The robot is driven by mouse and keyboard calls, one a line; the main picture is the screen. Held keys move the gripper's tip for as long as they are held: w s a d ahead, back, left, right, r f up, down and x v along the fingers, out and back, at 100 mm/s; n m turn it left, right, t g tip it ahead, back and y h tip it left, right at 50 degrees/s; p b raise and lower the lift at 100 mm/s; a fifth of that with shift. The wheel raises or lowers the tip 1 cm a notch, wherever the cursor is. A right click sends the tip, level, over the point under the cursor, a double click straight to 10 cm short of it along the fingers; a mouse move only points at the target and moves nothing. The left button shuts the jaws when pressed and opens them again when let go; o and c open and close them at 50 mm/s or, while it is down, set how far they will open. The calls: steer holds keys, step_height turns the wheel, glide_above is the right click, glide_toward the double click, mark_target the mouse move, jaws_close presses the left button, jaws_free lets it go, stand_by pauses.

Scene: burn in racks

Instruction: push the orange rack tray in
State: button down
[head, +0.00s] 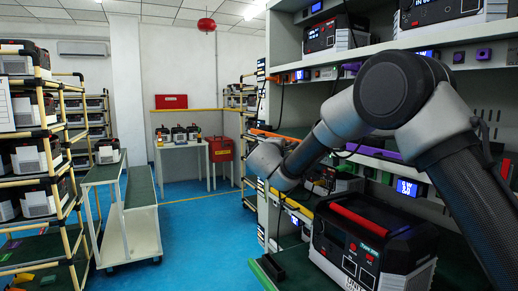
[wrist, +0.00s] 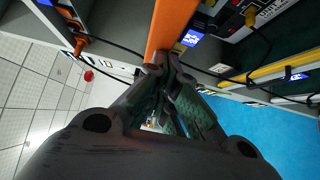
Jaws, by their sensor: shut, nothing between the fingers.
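The orange rack tray (head: 276,133) shows in the head view as a thin orange edge on the rack at the right, partly behind my arm. In the wrist view the orange tray (wrist: 173,22) is a bright strip running from the top edge down to my fingertips. My gripper (wrist: 168,72) is shut and empty, with its fingertips at the near end of the orange strip. I cannot tell whether they touch it. In the head view the fingers are hidden behind my wrist.
A yellow tray edge (wrist: 272,70) lies to the right in the wrist view. A black power unit (head: 360,240) with a red handle sits on the lower shelf. A black cable (wrist: 125,48) hangs near my fingers. The blue floor (head: 200,240) left of the rack is clear.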

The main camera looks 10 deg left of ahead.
steer(key=w+d, duration=0.1)
steer(key=d, duration=0.1)
steer(key=w+d, duration=0.3)
steer(key=d, duration=0.1)
steer(key=shift+w+d, duration=0.1)
steer(key=shift+w, duration=0.15)
